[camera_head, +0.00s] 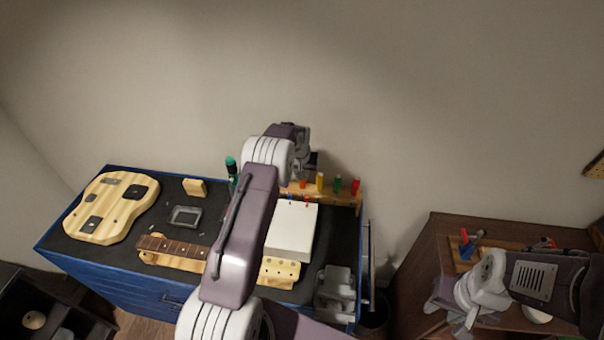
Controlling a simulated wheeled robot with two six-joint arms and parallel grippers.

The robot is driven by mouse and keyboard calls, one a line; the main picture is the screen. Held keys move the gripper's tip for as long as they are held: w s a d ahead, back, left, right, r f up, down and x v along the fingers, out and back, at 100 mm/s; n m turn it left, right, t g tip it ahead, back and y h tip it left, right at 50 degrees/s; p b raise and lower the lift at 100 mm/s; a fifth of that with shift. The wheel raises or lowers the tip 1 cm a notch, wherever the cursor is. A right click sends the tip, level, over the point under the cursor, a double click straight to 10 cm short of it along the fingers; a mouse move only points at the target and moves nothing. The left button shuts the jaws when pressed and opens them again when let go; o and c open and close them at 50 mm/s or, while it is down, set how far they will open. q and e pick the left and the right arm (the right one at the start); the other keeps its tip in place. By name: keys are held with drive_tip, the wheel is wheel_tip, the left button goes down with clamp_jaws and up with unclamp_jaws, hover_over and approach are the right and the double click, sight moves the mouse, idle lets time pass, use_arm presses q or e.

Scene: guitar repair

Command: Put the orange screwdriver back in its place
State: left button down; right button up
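A small orange handle (303,184), likely the orange screwdriver, shows at the left end of the wooden tool rack (345,197). I cannot tell whether it sits in the rack or is held. My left arm crosses the middle of the view. Its gripper (313,162) is small and dark above the rack's left part, mostly hidden by its own wrist, and its fingers cannot be made out. My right gripper (450,312) is over the brown cabinet at the right, its grey fingers apart with nothing visible between them.
Yellow (320,182), green (338,185) and red (355,186) handles stand in the rack. The blue workbench (125,282) carries a guitar body (110,207), a neck piece (172,252), a white box (292,230) and a grey device (335,287). The brown cabinet (412,270) holds small tools.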

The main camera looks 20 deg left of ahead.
use_arm(q)
drive_tip(key=c, duration=1.2)
unclamp_jaws()
drive_tip(key=shift+r, duration=0.1)
drive_tip(key=shift+s+r+b, duration=0.1)
drive_tip(key=shift+r+b, duration=0.25)
drive_tip(key=shift+b, duration=0.05)
drive_tip(key=b+v, duration=0.3)
drive_tip(key=v, duration=0.5)
drive_tip(key=shift+s+r, duration=0.1)
